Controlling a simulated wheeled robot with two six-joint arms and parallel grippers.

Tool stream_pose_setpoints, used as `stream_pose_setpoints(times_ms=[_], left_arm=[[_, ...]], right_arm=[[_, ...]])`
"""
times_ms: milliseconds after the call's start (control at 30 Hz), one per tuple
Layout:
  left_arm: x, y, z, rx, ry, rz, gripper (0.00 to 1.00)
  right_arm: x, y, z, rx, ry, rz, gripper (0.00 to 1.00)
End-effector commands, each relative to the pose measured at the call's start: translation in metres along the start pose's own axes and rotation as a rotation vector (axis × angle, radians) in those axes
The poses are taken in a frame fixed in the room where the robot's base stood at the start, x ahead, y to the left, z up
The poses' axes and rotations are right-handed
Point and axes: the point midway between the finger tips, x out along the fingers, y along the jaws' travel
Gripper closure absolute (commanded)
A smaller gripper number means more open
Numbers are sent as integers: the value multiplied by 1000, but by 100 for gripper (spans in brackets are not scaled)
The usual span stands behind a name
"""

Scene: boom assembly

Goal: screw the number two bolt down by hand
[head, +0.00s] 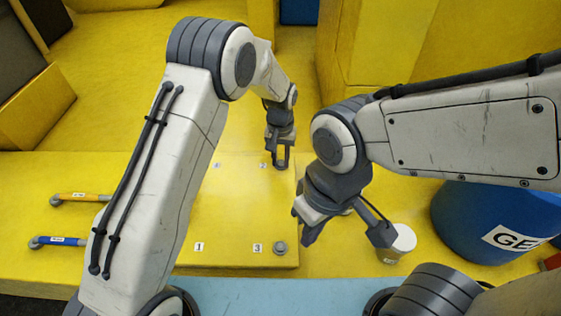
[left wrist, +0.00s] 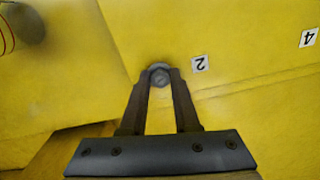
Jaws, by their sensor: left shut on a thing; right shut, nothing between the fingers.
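The number two bolt (left wrist: 160,77) is a grey bolt head beside the label "2" (left wrist: 200,64) on the yellow plate. My left gripper (left wrist: 160,72) is shut on it, one finger on each side of the head. In the head view my left gripper (head: 279,163) reaches down to the plate's far right corner, and its fingers largely hide the bolt there. How deep the bolt sits cannot be told. My right gripper (head: 308,236) is shut and empty, held in the air right of the plate, away from the number two bolt.
Another bolt (head: 280,248) stands by label "3" (head: 257,247) at the near right corner. Yellow-handled (head: 80,197) and blue-handled (head: 58,240) tools lie at left. A white-lidded container (head: 403,239) and a blue barrel (head: 485,222) stand at right. The plate's middle (head: 235,205) is clear.

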Motion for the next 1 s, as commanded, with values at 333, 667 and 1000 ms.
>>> stream_pose_setpoints(times_ms=[333, 667, 1000], left_arm=[[-2, -1, -1, 219, 3, 0, 100], [-3, -2, -2, 300, 5, 0, 100], [-4, -2, -2, 305, 6, 0, 100]], right_arm=[[9, 1, 0, 1, 0, 0, 100], [11, 1, 1, 2, 0, 0, 100], [11, 1, 1, 2, 0, 0, 100]])
